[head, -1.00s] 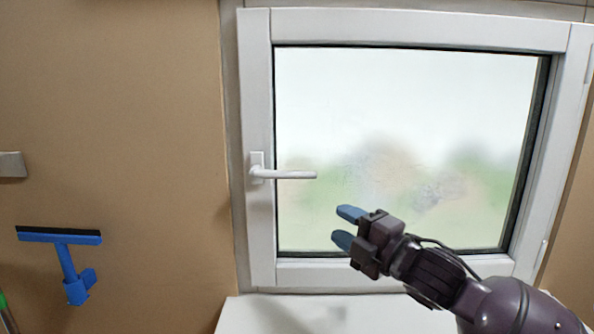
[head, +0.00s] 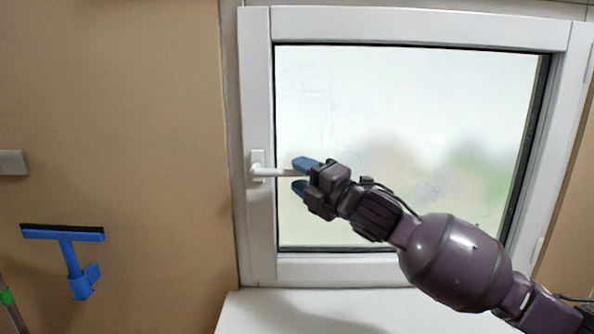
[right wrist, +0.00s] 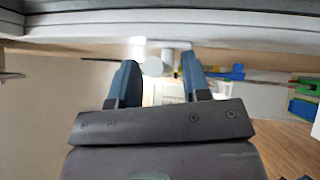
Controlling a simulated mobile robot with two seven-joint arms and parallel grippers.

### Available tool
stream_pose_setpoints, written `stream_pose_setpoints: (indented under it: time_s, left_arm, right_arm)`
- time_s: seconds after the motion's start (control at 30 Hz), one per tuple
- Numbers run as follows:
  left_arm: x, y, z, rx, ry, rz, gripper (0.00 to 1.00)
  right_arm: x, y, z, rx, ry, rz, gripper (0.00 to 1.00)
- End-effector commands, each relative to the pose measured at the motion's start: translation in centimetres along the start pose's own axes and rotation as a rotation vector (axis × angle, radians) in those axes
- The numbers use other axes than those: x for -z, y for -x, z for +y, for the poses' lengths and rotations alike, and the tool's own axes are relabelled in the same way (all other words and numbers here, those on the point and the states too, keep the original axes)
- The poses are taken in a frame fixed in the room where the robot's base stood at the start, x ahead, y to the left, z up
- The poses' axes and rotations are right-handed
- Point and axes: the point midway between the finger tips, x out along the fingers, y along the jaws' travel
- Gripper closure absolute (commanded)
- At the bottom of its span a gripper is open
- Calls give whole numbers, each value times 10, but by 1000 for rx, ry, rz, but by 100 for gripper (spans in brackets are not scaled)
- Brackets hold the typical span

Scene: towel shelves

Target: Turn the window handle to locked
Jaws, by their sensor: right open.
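The white window handle (head: 268,172) sits on the left side of the window frame, its lever pointing right, roughly horizontal. My right gripper (head: 299,176) is open at the free end of the lever, with one blue fingertip above it and one below in the head view. The lever's end is partly hidden by the fingers. In the right wrist view the handle (right wrist: 154,66) shows between the two open fingers of my right gripper (right wrist: 158,78); whether they touch it I cannot tell. My left gripper is not in view.
The white window frame (head: 258,110) surrounds a frosted-looking pane (head: 420,100). A white sill (head: 290,312) lies below. A blue squeegee (head: 72,262) hangs on the tan wall at left, with a green-banded pole (head: 7,297) beside it.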

Motion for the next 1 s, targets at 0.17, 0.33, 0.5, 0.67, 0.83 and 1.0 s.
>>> stream_pose_setpoints:
  time_s: [0.17,0.33,0.5,0.67,0.83,1.0]
  left_arm:
    - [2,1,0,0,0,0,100]
    - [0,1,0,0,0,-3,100]
    - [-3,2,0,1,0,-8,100]
    - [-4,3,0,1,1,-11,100]
    - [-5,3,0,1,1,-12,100]
    - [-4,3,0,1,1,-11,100]
  right_arm:
    - [0,-14,0,0,0,1,57]
    - [0,-17,0,0,0,1,57]
    - [0,-17,0,0,0,1,57]
    - [0,-16,0,0,0,1,80]
    - [0,-16,0,0,0,0,100]
    - [0,-16,-1,0,0,0,100]
